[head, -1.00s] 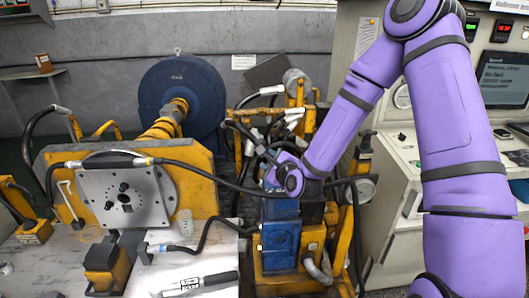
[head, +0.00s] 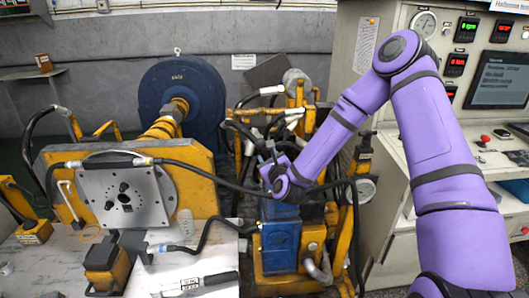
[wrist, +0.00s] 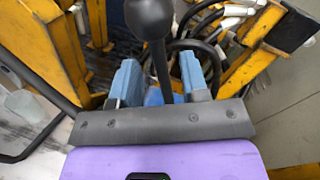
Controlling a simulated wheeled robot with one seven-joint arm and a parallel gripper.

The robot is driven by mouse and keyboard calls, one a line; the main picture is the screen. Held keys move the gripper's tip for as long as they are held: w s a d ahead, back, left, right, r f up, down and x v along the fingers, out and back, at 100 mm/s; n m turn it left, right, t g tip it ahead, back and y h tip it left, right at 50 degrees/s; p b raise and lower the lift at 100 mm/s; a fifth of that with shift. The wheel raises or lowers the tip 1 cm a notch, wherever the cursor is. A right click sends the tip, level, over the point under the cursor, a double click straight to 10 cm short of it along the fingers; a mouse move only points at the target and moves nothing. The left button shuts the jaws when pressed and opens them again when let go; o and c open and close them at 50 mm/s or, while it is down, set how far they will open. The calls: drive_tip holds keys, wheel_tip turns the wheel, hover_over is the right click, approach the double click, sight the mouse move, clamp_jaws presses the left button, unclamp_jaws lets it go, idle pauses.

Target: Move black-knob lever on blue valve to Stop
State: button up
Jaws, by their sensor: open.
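The blue valve (head: 281,238) stands upright on the yellow machine, in the middle of the head view, below my wrist. Its upper part is partly hidden by my arm. In the wrist view the lever's black knob (wrist: 150,16) is at the top, and its dark shaft (wrist: 161,68) runs down between my fingers. My gripper (wrist: 160,78) is open, with one blue finger on each side of the shaft. I see gaps beside the shaft. In the head view my gripper is small and mostly hidden behind my wrist.
Black hoses and yellow frame parts (wrist: 266,45) crowd around the lever. A pressure gauge (head: 363,188) is right of the valve. A grey-white table (head: 205,265) with a hose and tool is at left. A control cabinet (head: 440,110) stands at right.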

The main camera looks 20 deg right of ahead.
sight(267, 154)
drive_tip(key=shift+w, duration=2.35)
clamp_jaws()
